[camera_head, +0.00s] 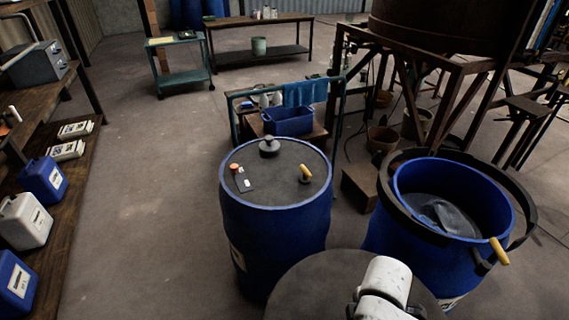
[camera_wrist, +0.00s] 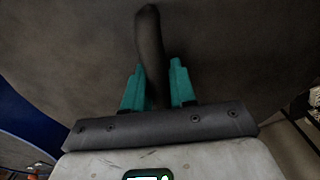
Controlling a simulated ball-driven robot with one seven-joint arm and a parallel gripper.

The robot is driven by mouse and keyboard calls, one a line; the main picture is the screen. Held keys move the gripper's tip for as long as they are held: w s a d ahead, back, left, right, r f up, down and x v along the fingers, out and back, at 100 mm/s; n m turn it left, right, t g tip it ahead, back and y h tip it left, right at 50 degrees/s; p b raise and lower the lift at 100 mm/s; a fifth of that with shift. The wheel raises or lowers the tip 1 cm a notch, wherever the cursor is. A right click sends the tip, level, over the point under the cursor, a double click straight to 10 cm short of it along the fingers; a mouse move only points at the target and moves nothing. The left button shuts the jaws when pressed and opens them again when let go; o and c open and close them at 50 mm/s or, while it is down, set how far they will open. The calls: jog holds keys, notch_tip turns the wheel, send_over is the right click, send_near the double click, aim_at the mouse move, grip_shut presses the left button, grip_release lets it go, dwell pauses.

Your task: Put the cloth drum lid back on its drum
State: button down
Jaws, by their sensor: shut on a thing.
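The lid (camera_head: 308,284) is a dark grey round disc at the bottom middle of the head view, in front of the drums. In the wrist view the lid (camera_wrist: 75,50) fills most of the background. My gripper (camera_wrist: 158,68) has its teal fingers shut on the lid's dark upright handle (camera_wrist: 149,40). In the head view my white arm hides the gripper. The open blue drum (camera_head: 384,226) stands at the right, with grey cloth (camera_head: 442,216) inside. The lid is to the left and in front of its opening, clear of it.
A dark clamp ring with a yellow-handled lever (camera_head: 500,251) sits around the open drum's upper part. A closed blue drum (camera_head: 276,240) stands left of it, with small items on top.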

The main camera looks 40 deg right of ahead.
aim_at(316, 315)
jog(key=w+a+f+m, duration=0.1)
jog(key=w, duration=0.2)
jog(key=w+a+f+m, duration=0.1)
jog(key=w+a+m, duration=0.1)
jog(key=w, duration=0.1)
jog(key=w+a+m, duration=0.1)
jog(key=w+m, duration=0.1)
jog(key=w, duration=0.1)
jog(key=shift+w+a+f, duration=0.15)
jog(key=shift+a+f, duration=0.25)
jog(key=w+a+m, duration=0.1)
jog(key=w+a, duration=0.1)
jog(key=w, duration=0.1)
jog(key=w+a+r+m, duration=0.1)
jog(key=w+a+m, duration=0.1)
jog(key=w, duration=0.1)
jog(key=w+a+m, duration=0.1)
jog(key=w+a, duration=0.2)
jog(key=shift+w+r+m, duration=0.1)
jog(key=shift+r+m, duration=0.1)
jog(key=shift+m, duration=0.1)
jog(key=shift+w+a+r, duration=0.15)
jog(key=shift+w+a, duration=0.1)
jog(key=shift+w, duration=0.1)
jog(key=shift+d, duration=0.15)
